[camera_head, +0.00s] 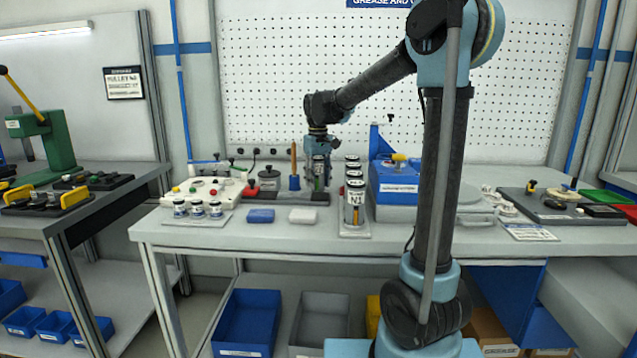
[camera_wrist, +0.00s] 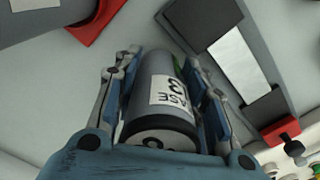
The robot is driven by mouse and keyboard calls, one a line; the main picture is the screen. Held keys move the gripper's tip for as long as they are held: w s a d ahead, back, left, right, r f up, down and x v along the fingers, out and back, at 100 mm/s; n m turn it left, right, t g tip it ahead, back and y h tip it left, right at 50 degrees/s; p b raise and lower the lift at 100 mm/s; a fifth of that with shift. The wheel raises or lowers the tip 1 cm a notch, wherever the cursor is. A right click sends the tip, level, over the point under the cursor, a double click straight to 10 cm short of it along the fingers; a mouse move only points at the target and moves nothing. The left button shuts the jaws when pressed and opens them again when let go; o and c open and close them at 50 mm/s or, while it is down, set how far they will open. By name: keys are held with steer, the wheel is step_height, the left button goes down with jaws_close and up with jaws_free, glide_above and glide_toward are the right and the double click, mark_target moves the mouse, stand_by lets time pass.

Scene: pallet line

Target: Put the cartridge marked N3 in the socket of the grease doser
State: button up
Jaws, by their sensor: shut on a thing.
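My gripper (camera_head: 318,180) is over the middle of the bench, shut on a grey cylindrical cartridge (camera_wrist: 160,85). The cartridge's white label shows "ASE" and a "3" in the wrist view; the rest is turned away. It lies between both blue-grey fingers (camera_wrist: 165,95), its dark-rimmed end towards the camera. In the head view the held cartridge (camera_head: 318,169) looks upright, above or at a dark base (camera_head: 300,197); I cannot tell whether they touch. Other cartridges stand in a row just right, the front one marked N1 (camera_head: 354,208). I cannot clearly identify the grease doser or its socket.
A blue machine (camera_head: 393,190) stands right of the cartridge row. Blue (camera_head: 261,216) and white (camera_head: 302,216) blocks lie in front of the dark base. Small jars (camera_head: 198,210) stand at left. The wrist view shows a dark part with a white label (camera_wrist: 238,55) and a red knob (camera_wrist: 280,132).

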steer(key=shift+f, duration=0.2)
steer(key=o, duration=1.2)
steer(key=shift+f, duration=0.1)
